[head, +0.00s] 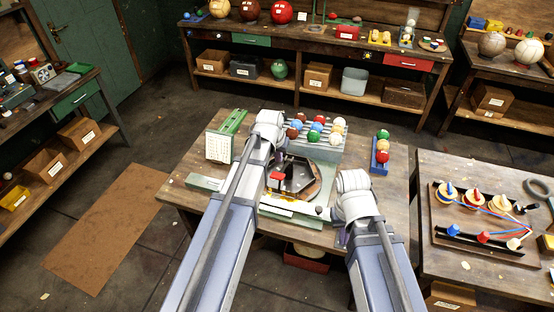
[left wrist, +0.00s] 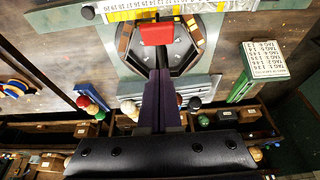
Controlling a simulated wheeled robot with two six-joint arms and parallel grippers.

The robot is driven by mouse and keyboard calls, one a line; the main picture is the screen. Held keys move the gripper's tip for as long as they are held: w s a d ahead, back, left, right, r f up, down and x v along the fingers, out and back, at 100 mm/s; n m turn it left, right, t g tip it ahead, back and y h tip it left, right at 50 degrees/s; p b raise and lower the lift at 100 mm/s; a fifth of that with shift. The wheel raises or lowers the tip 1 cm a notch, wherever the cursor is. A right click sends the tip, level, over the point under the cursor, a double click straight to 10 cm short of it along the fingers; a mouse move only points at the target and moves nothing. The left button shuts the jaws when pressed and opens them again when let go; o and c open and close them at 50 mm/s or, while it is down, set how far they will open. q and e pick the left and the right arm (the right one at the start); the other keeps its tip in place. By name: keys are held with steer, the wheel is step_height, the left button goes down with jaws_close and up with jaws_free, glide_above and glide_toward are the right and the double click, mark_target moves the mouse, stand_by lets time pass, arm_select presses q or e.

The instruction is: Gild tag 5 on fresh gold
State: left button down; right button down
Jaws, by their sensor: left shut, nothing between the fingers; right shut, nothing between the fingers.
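A machine with a dark hexagonal well (head: 296,177) stands on the middle table; the left wrist view shows brown and gold segments around the well (left wrist: 190,60). A red block (head: 277,176) sits at the well's edge and also shows in the left wrist view (left wrist: 157,33). My left gripper (left wrist: 162,72) is shut and empty over the well, its tips pointing toward the red block. I cannot tell if it touches anything. My right gripper (head: 342,239) is shut near the table's front right, mostly hidden by its arm. A tag chart (head: 218,147) stands left; tag 5 is unreadable.
A rack (head: 330,152) with several coloured balls stands behind the machine. A blue holder (head: 378,168) with balls is at right. A yellow numbered strip (left wrist: 160,13) lies along the machine. A board with discs (head: 485,237) fills the right table.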

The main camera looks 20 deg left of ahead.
mark_target(278, 174)
arm_select(q)
steer(key=f+b, duration=0.3)
steer(key=f, duration=0.1)
steer(key=shift+s+f, duration=0.2)
steer(key=shift+s+f+b, duration=0.35)
steer(key=shift+f+b, duration=0.2)
steer(key=shift+b, duration=0.15)
